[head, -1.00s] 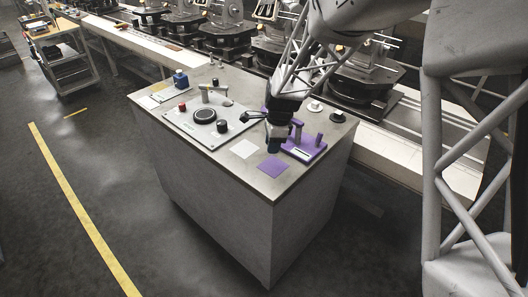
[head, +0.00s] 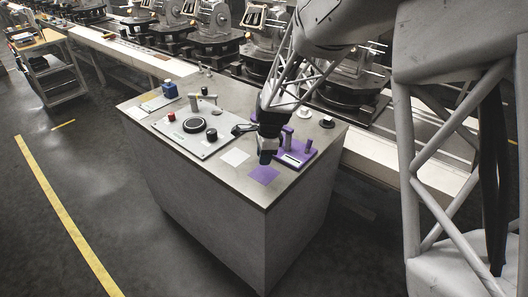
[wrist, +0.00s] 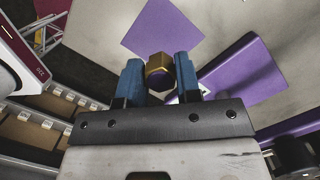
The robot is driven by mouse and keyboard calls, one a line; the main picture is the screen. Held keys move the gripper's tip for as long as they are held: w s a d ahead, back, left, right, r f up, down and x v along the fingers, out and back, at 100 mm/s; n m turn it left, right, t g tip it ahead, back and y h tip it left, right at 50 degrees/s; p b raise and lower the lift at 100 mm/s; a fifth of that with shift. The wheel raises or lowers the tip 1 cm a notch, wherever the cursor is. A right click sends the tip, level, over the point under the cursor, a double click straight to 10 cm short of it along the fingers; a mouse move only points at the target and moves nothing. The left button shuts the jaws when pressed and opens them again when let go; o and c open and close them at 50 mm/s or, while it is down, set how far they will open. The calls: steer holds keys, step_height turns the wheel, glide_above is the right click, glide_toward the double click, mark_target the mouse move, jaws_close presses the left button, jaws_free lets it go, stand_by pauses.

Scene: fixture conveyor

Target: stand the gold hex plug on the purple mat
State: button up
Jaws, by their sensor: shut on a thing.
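My gripper (wrist: 158,78) is shut on the gold hex plug (wrist: 157,65), which sits between the two blue fingers in the wrist view. The plug's near end face looks dark. The purple mat (wrist: 160,28) lies just beyond the plug in that view. In the head view my gripper (head: 265,159) hangs over the back edge of the purple mat (head: 264,176) on the grey bench. The plug cannot be made out there, and I cannot tell its height above the mat.
A purple fixture (head: 297,158) with upright posts stands close right of the gripper. A white mat (head: 235,157) lies to the left. Farther left are a control panel (head: 178,131) with a black dial and a blue container (head: 169,90). The bench's front edge is close to the purple mat.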

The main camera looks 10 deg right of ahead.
mark_target(264, 174)
steer(key=shift+f, duration=2.25)
steer(key=shift+f, duration=0.6)
steer(key=o, duration=1)
steer(key=shift+d+r, duration=0.2)
steer(key=shift+r, duration=1.1)
steer(key=shift+d+r, duration=0.2)
steer(key=shift+r, duration=1.05)
steer(key=shift+d+r, duration=0.2)
steer(key=shift+r, duration=1.1)
